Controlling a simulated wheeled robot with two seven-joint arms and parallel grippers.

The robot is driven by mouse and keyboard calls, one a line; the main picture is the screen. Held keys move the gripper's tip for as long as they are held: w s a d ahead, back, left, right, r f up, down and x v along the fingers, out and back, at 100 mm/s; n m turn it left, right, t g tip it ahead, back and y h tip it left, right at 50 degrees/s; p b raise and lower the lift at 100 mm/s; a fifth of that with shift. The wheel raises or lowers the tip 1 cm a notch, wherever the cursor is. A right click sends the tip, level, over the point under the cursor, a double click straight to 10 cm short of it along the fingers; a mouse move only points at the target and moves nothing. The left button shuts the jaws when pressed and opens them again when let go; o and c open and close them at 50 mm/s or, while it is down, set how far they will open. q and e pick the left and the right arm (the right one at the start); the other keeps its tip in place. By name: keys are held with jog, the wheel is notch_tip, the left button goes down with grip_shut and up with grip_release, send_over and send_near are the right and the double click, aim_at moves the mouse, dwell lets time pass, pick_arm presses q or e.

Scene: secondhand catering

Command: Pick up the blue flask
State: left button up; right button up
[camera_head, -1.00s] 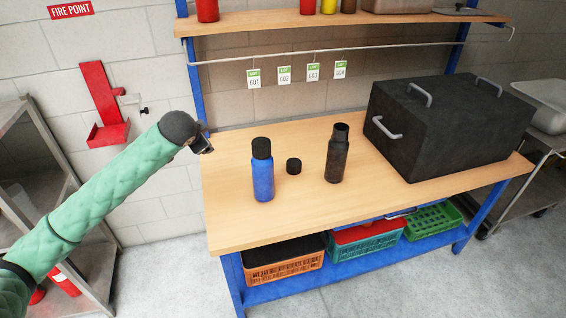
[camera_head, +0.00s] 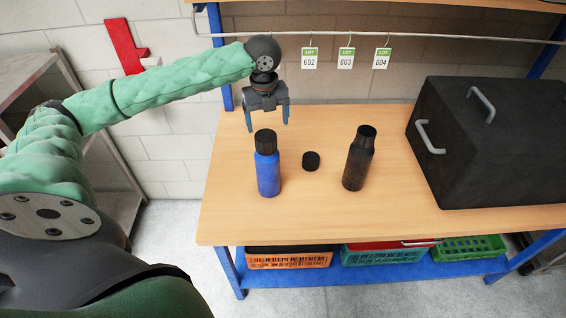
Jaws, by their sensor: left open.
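The blue flask (camera_head: 268,174) stands upright near the left part of the wooden workbench, with a black cap on top. My left gripper (camera_head: 267,124) is open and empty, pointing down. In the picture it hangs just above the blue flask's cap, apparently a little behind it; the exact gap is hard to tell. My right gripper is not in view.
A dark flask without a cap (camera_head: 358,162) stands to the right, and a loose black cap (camera_head: 311,160) lies between the flasks. A large black box (camera_head: 490,140) fills the bench's right side. Lot tags (camera_head: 346,58) hang from a rail behind. The wooden bench top (camera_head: 300,220) is clear in front.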

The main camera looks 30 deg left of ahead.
aim_at(266, 136)
pick_arm(q)
jog(key=m, duration=0.1)
jog(key=s+m, duration=0.1)
jog(key=shift+s+a+r+m, duration=0.2)
jog(key=shift+s+a+m, duration=0.1)
jog(key=shift+m, duration=0.4)
jog(key=shift+w+d+f+m, duration=0.15)
jog(key=shift+w+f+m, duration=0.1)
jog(key=shift+f+m, duration=0.1)
jog(key=shift+f+p, duration=0.3)
jog(key=shift+f, duration=0.1)
jog(key=shift+s+f, duration=0.2)
jog(key=shift+f, duration=0.4)
jog(key=f+p, duration=0.1)
jog(key=f, duration=0.1)
jog(key=f+p, duration=0.2)
jog(key=shift+s+d+f, duration=0.1)
jog(key=shift+d+f, duration=0.1)
jog(key=shift+f, duration=0.45)
jog(key=c, duration=1.6)
jog(key=shift+c, duration=0.4)
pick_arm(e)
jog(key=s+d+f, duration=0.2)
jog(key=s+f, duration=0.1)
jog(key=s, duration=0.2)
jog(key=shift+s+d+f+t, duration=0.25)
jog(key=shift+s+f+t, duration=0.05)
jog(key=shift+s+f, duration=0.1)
